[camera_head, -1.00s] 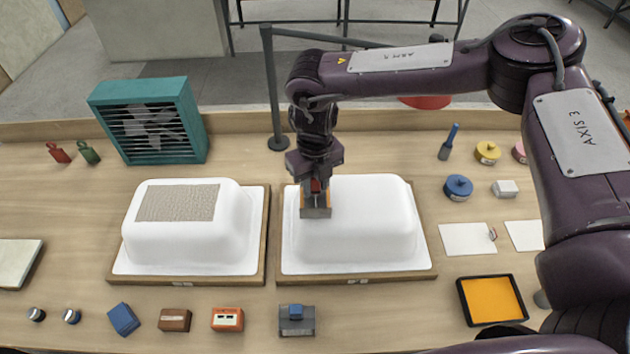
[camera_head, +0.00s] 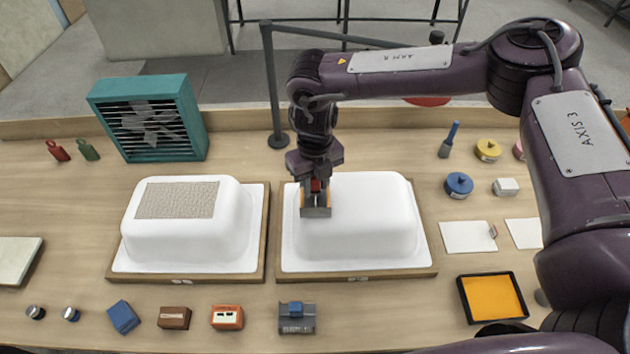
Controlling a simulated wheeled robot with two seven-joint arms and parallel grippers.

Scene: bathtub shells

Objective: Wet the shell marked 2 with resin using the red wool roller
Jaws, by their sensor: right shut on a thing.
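Two white upturned shells stand side by side on wooden boards. The right shell (camera_head: 370,215) is bare white, and the left shell (camera_head: 235,220) has a beige fibre patch (camera_head: 178,200) on its top. Small tags on the boards' front edges are too small to read. My right gripper (camera_head: 315,203) points down at the left part of the right shell's top. It is shut on a tool with a red part (camera_head: 316,185), which I take for the red wool roller. The fingers hide most of it, and I cannot tell whether it touches the shell. My left gripper is out of view.
A black tray of orange liquid (camera_head: 492,298) lies at the front right. A teal fan (camera_head: 150,120) stands at the back left. Several small blocks and tools line the front edge; tins (camera_head: 458,185) and white sheets (camera_head: 467,237) lie at right.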

